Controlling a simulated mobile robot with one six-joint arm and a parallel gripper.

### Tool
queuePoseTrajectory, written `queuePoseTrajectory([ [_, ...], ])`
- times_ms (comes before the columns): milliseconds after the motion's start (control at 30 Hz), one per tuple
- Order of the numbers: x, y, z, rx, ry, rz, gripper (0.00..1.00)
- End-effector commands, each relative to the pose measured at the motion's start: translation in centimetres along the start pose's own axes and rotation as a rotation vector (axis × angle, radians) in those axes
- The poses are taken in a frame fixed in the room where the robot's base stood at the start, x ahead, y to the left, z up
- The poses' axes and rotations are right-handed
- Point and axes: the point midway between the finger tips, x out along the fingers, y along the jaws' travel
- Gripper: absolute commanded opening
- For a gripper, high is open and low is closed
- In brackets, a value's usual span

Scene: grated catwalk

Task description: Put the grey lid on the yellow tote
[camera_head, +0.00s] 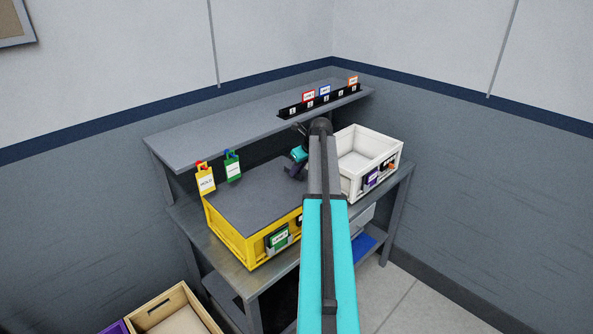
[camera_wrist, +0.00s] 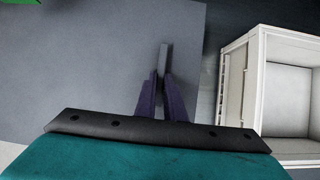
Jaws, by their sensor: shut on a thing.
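The grey lid (camera_head: 258,195) lies over the top of the yellow tote (camera_head: 232,241) on the workbench, roughly level and lined up with it. A yellow rim shows along the left and front sides. I cannot tell whether the lid rests fully on the tote. My gripper (camera_head: 295,166) is at the lid's right-rear part. In the wrist view my gripper (camera_wrist: 162,88) has its purple fingers shut on a narrow upright grey piece of the lid (camera_wrist: 80,70), near its right edge. My arm hides the tote's right front corner.
An open white tote (camera_head: 382,165) stands close on the right of the bench. A raised shelf (camera_head: 225,118) with a black label rail (camera_head: 318,101) runs behind. Yellow (camera_head: 206,181) and green (camera_head: 233,167) tags hang from its front edge. A wooden crate (camera_head: 165,308) is at lower left.

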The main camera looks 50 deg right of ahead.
Motion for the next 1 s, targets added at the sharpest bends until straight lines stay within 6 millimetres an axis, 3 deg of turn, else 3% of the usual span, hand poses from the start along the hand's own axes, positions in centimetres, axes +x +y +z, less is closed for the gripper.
queuePoseTrajectory([
  [667, 0.11, 0.02, -0.02, 0.001, -0.002, 0.001, 0.00],
  [700, 0.11, 0.02, -0.02, 0.001, -0.002, 0.001, 0.14],
  [800, 0.13, 0.01, -0.04, 0.001, -0.001, 0.000, 0.31],
  [1000, 0.16, 0.01, -0.07, 0.000, -0.001, 0.000, 0.31],
])
